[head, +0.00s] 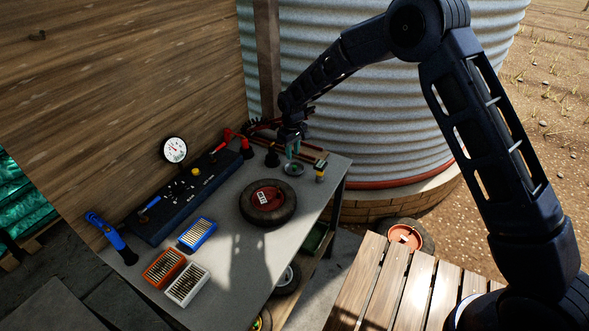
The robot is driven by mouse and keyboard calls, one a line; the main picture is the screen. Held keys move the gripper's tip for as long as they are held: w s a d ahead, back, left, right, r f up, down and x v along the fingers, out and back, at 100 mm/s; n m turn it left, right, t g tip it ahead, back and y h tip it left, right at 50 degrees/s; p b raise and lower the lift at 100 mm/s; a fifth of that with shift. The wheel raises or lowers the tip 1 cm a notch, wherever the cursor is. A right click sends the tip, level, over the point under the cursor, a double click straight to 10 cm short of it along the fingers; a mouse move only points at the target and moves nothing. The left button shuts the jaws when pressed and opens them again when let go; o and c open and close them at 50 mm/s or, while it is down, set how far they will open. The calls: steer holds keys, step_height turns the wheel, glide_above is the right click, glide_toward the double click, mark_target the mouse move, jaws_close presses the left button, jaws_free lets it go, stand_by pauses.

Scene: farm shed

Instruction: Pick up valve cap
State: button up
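My gripper (293,150) hangs over the far right end of the grey workbench (228,255), fingers down. Its two teal fingertips show a small gap, with nothing visible between them. Just below it is a small round metal dish (293,169). I cannot make out the valve cap for certain; it may be too small to tell or hidden by the gripper. A small wheel with a black tyre (267,203) and red hub lies flat on the bench, nearer to me than the dish.
A dark tool tray (180,205) with small parts lies along the wooden wall. A pressure gauge (174,150) stands behind it. Boxes, blue (198,234), orange (163,268) and white (188,285), sit at the near end. A yellow-capped item (320,171) stands right of the dish.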

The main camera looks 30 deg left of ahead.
mark_target(295, 166)
steer(key=shift+w+d+f, duration=0.1)
steer(key=shift+d+f, duration=0.1)
steer(key=shift+f, duration=1.4)
steer(key=shift+d+f, duration=0.2)
steer(key=shift+f, duration=1.35)
jaws_close()
